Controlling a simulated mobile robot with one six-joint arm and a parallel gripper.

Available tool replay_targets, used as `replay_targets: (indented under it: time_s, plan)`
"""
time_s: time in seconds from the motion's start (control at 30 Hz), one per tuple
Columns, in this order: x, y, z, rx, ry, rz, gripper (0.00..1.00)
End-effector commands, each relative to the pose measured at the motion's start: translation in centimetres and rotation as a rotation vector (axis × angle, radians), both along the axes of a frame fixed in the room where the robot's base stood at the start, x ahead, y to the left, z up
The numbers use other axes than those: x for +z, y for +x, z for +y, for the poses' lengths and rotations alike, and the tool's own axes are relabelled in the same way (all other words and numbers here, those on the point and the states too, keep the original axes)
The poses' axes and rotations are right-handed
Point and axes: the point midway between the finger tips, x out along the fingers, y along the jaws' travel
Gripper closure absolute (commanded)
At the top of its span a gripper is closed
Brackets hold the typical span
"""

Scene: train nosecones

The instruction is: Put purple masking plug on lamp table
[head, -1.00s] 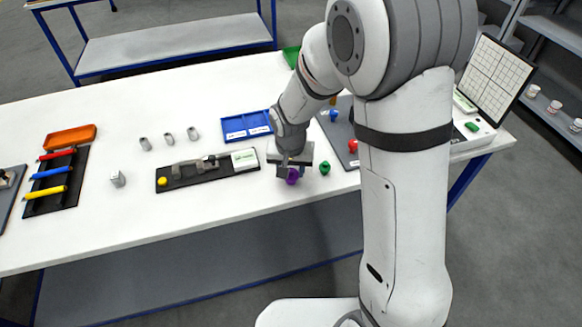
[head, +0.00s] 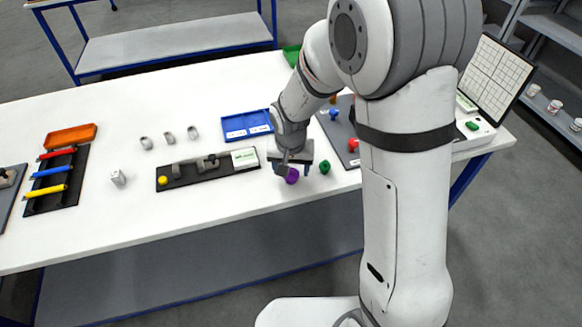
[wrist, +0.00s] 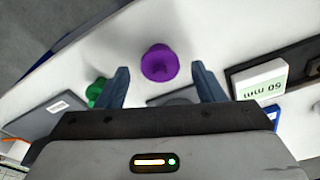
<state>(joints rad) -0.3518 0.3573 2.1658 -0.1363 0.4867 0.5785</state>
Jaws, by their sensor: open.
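The purple masking plug (head: 292,176) stands on the white table near its front edge, just below my gripper (head: 292,170) in the head view. In the wrist view the purple plug (wrist: 160,63) lies between and slightly beyond the two blue-grey fingertips of my gripper (wrist: 157,78). The fingers are spread wide and hold nothing. Which surface is the lamp table I cannot tell for certain; the light panel with a grid (head: 496,80) stands at the right end of the bench.
A green plug (head: 325,167) stands close to the right of the purple one. A dark fixture with a "50 mm" block (head: 245,158) is on the left. A blue tray (head: 246,125) lies behind. The table front (head: 240,200) is clear.

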Motion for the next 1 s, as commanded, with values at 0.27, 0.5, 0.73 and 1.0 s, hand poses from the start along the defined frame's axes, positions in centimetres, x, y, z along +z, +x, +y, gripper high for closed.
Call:
replay_targets:
  time_s: [0.27,0.5,0.73,1.0]
  plan:
    - [5.7,-0.7,0.1,0.001,0.004,-0.008,0.38]
    - [10.0,-1.4,0.1,-0.001,0.002,-0.006,0.38]
    - [11.4,-1.7,0.1,-0.001,0.001,-0.001,0.38]
    - [13.8,-4.1,-3.7,0.009,0.007,-0.024,0.38]
